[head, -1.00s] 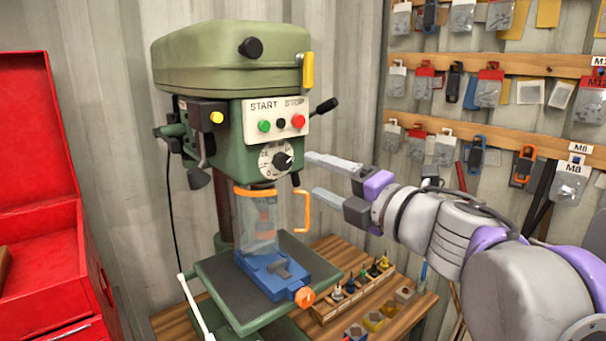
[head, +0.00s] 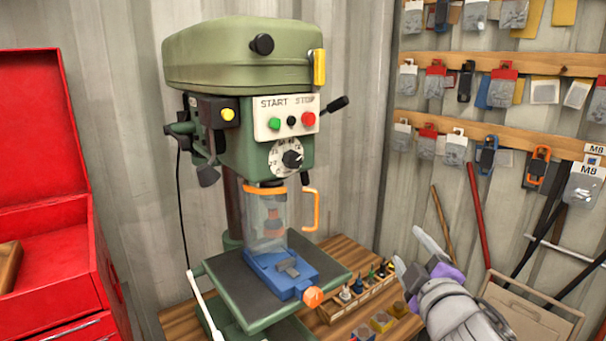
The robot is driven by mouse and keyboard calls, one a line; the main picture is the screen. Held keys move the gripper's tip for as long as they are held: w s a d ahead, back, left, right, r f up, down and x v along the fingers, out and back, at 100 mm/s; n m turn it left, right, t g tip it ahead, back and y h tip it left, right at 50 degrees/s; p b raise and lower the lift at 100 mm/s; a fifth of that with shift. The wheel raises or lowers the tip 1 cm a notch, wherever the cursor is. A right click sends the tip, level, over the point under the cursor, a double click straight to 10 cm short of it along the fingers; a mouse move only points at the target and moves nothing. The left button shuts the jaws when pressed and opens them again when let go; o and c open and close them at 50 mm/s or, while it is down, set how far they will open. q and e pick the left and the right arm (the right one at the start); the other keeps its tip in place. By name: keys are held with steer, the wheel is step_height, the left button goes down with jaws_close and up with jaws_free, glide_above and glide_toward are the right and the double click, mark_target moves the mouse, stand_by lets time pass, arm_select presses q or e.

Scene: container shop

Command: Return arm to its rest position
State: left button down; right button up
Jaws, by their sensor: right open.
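My right gripper (head: 415,250) is at the lower right of the head view, with its two pale fingers apart and nothing between them. It is to the right of the green drill press (head: 240,60) and clear of it, near the right end of the bit rack. The press has a dial (head: 286,158), a green start button (head: 275,124) and a red stop button (head: 308,119). A clear guard with an orange handle (head: 311,208) hangs above the blue vise (head: 280,274). My left gripper is not in view.
A wooden bench (head: 185,322) carries the press and a rack (head: 355,300) of several bits. A red tool chest (head: 60,265) stands at the left. Pegboard rails (head: 500,134) with hanging packets are at the right. A beige folding frame (head: 530,318) stands at the lower right.

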steer(key=s+d+f+m+g+h, duration=0.1)
steer(key=s+d+f+m+g, duration=0.15)
steer(key=f, duration=0.35)
steer(key=s+d+f+m+g+h, duration=0.1)
steer(key=s+f+m, duration=0.15)
steer(key=f, duration=0.45)
steer(key=s+a+f+m+g+y, duration=0.1)
steer(key=s+a+f+m+g, duration=0.1)
steer(key=s+f, duration=0.5)
steer(key=s+a+f+m+g+y, duration=0.1)
steer(key=s+a+f+m+g, duration=0.2)
steer(key=f, duration=1.1)
steer(key=s+m+g, duration=0.2)
steer(key=s, duration=0.2)
steer(key=shift+s+a+f+y, duration=0.2)
steer(key=shift+s+f+y, duration=0.1)
steer(key=shift+s, duration=0.05)
steer(key=shift+g, duration=0.25)
